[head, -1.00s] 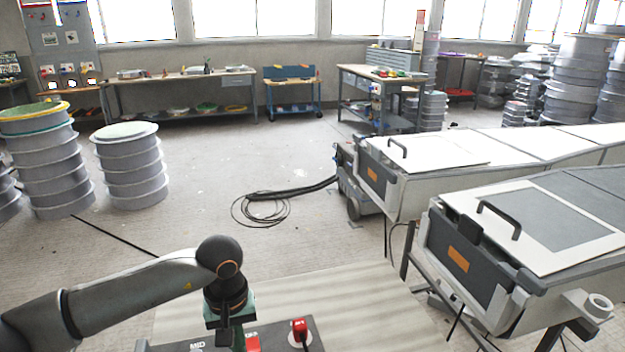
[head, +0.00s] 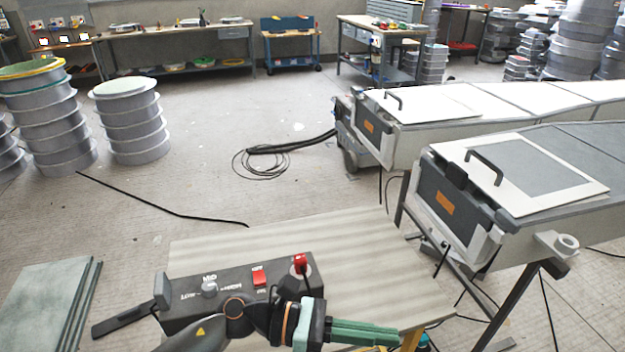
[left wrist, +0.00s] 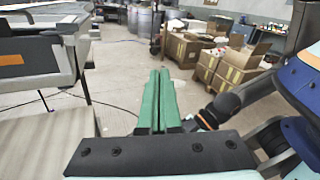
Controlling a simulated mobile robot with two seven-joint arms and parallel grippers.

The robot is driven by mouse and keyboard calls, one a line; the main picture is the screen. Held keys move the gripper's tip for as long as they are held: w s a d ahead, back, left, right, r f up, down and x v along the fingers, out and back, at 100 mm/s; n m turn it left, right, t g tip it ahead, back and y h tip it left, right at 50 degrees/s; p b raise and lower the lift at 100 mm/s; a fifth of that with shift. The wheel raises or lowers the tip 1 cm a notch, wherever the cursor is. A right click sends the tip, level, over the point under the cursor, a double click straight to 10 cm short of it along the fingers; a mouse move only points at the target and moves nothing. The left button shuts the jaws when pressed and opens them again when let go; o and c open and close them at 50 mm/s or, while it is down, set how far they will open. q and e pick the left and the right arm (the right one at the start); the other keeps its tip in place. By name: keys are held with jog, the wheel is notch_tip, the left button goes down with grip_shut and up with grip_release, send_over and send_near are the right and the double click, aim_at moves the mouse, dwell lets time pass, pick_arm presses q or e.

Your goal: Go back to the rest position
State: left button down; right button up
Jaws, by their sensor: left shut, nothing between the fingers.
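My left gripper (head: 393,334) is low in the head view, in front of the control box and over the table (head: 340,235). Its green fingers are shut together with nothing between them and point right. In the left wrist view the two fingers (left wrist: 160,78) lie side by side, pointing over open floor. My right gripper is in neither view.
The black control box (head: 185,310) has a knob, a red switch (head: 260,276) and a red button (head: 300,261). Moulds on stands (head: 560,165) are at right. Drums (head: 130,125) stand back left. Cardboard boxes (left wrist: 230,70) show in the left wrist view.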

pick_arm(q)
jog(key=w+a+r+n+t+h+p, duration=0.1)
jog(key=w+a+n+t, duration=0.15)
jog(key=n+t, duration=0.55)
jog(key=w+a+r+n+t, duration=0.1)
jog(key=w+a+n+t, duration=0.2)
jog(key=n, duration=0.8)
jog(key=w+a+f+n+t+y+p, duration=0.1)
jog(key=w+a+f+n+t+y, duration=0.35)
jog(key=n, duration=0.85)
jog(key=s+a+f+n+g+y, duration=0.2)
jog(key=s+a+f+n+y, duration=0.4)
jog(key=s+a+f+n, duration=0.2)
jog(key=s+a+f+n+g+y+p, duration=0.1)
jog(key=s+a+f+n+g+y, duration=0.1)
jog(key=s+a+f+n+y, duration=0.3)
jog(key=s+a+f+n, duration=0.3)
jog(key=f+n, duration=0.3)
jog(key=f, duration=0.2)
jog(key=shift+s+a+y, duration=0.25)
jog(key=shift+s+y, duration=0.1)
jog(key=shift+s, duration=0.15)
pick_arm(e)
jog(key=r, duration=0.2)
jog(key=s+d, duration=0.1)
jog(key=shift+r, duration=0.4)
pick_arm(q)
jog(key=shift+f, duration=0.1)
